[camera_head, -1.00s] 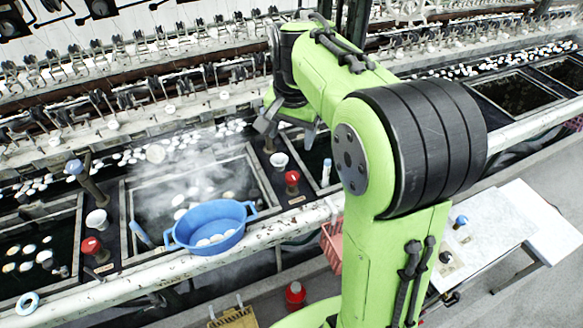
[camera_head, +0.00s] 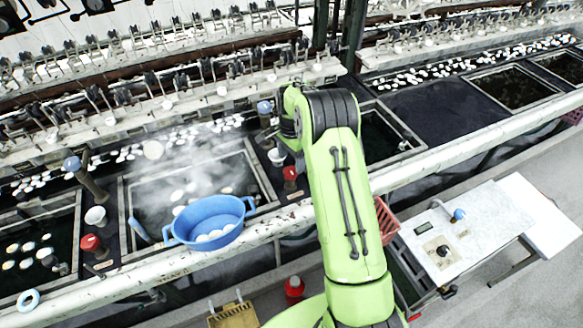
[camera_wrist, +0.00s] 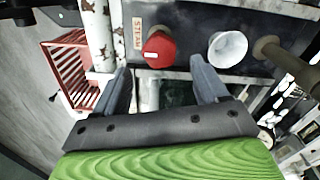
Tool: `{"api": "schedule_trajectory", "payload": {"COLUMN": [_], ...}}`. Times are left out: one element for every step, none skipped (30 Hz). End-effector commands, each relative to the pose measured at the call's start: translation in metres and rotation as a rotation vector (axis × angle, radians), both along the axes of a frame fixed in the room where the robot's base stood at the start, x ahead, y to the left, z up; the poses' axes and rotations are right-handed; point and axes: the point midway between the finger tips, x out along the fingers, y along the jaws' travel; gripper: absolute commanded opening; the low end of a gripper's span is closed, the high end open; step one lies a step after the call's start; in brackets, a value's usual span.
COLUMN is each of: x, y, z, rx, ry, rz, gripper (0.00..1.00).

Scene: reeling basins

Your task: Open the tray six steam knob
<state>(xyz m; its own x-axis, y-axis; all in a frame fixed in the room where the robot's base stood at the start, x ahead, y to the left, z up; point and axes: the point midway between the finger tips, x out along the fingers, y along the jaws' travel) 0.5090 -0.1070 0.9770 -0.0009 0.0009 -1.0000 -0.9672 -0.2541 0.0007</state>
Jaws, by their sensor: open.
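A red knob (camera_wrist: 159,49) with a white mark sits beside a "STEAM" label on the dark panel in the wrist view. In the head view a red knob (camera_head: 290,174) stands right of the steaming basin, beside my arm. My gripper (camera_wrist: 161,68) is open, its two fingers apart and empty. The knob shows just beyond the fingertips, between their lines; I cannot tell the exact gap. My gripper is mostly hidden behind my arm in the head view.
A white funnel-like cup (camera_wrist: 228,48) and a brown post (camera_wrist: 280,52) stand beside the knob. A blue colander (camera_head: 208,224) sits on the steaming basin's front edge. Another red knob (camera_head: 91,244) is further left. A red basket (camera_wrist: 72,72) is below the pipe rail.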

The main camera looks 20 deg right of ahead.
Motion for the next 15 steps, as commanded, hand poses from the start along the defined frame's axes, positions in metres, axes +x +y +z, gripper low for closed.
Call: {"api": "schedule_trajectory", "payload": {"x": [-0.001,-0.001,0.000,0.000,0.000,0.000,0.000,0.000,0.000,0.000,0.000,0.000,0.000,0.000,0.000], "y": [0.000,0.000,0.000,0.000,0.000,0.000,0.000,0.000,0.000,0.000,0.000,0.000,0.000,0.000,0.000], "z": [-0.013,-0.018,-0.025,-0.030,-0.033,-0.037,-0.039,-0.041,-0.042,-0.043,-0.043,-0.043,-0.043,-0.043,-0.042], "rx": [0.001,0.000,0.000,-0.001,0.000,0.000,0.000,-0.001,-0.001,-0.001,-0.001,-0.001,-0.001,-0.001,-0.001], "ry": [0.004,0.002,0.003,0.002,0.001,0.001,0.000,0.000,-0.001,-0.001,-0.001,-0.001,-0.001,-0.001,-0.001], "rz": [0.000,0.000,0.000,0.000,0.001,0.001,0.001,0.001,0.001,0.001,0.001,0.001,0.001,0.001,0.001], "gripper": [0.73,0.73,0.73,0.73,0.73,0.73,0.73,0.73,0.73,0.73,0.73,0.73,0.73,0.73,0.73]}}
